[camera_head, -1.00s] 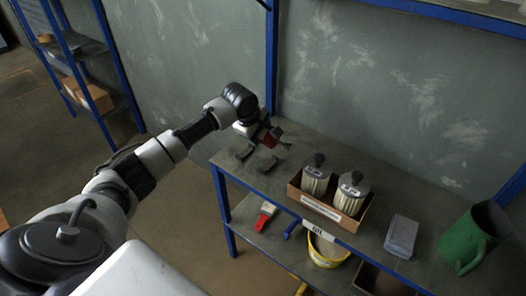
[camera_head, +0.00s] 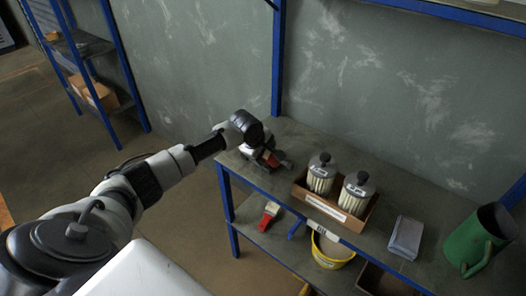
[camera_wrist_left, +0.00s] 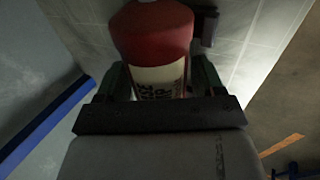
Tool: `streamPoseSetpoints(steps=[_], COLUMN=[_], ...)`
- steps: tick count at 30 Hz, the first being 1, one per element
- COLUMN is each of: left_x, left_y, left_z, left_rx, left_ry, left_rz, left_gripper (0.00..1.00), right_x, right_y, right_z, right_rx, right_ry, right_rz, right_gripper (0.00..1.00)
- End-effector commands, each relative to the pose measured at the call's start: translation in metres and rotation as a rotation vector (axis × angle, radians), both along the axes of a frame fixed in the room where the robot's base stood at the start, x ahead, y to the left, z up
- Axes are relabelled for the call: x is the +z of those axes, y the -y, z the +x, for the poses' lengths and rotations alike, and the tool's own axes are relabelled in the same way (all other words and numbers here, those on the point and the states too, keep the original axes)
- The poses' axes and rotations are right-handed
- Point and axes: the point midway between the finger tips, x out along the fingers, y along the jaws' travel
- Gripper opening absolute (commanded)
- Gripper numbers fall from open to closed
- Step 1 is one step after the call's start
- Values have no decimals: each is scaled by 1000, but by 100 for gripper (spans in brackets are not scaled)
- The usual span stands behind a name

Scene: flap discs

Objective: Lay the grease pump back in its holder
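The grease pump (camera_wrist_left: 155,35) has a red body and a white label with dark print. In the left wrist view it lies between the fingers of my left gripper (camera_wrist_left: 160,78), which is shut on it. In the head view the pump's red part (camera_head: 269,158) shows at the left end of the shelf top, beside my left gripper (camera_head: 262,160). The holder's two dark blocks are mostly hidden under the gripper and pump in the head view. I cannot tell whether the pump touches them. My right gripper is not in view.
A cardboard box (camera_head: 330,208) with two grey-capped filters stands right of the pump. Further right are a grey-blue block (camera_head: 405,236) and a green can (camera_head: 478,240). Below, a red-handled tool (camera_head: 269,215) and a yellow bucket (camera_head: 330,258) occupy the lower shelf. A blue post (camera_head: 278,60) rises behind.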

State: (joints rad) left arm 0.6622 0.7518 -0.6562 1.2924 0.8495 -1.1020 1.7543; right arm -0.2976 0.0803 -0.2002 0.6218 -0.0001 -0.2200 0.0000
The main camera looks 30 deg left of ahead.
Motion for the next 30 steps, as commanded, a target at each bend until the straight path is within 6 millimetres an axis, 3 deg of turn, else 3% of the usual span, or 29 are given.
streamPoseSetpoints(steps=[3, 14, 30], left_x=[0, 7, 96], left_y=[0, 0, -4], left_z=[0, -3, -47], left_rx=[0, 0, 0], left_ry=[0, 1, 2], left_rz=[0, 0, -1], left_gripper=[85, 85, 85], right_x=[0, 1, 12], right_y=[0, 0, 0], right_z=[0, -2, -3], right_rx=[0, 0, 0], right_ry=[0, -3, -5], right_rz=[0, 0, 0], right_gripper=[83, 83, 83])
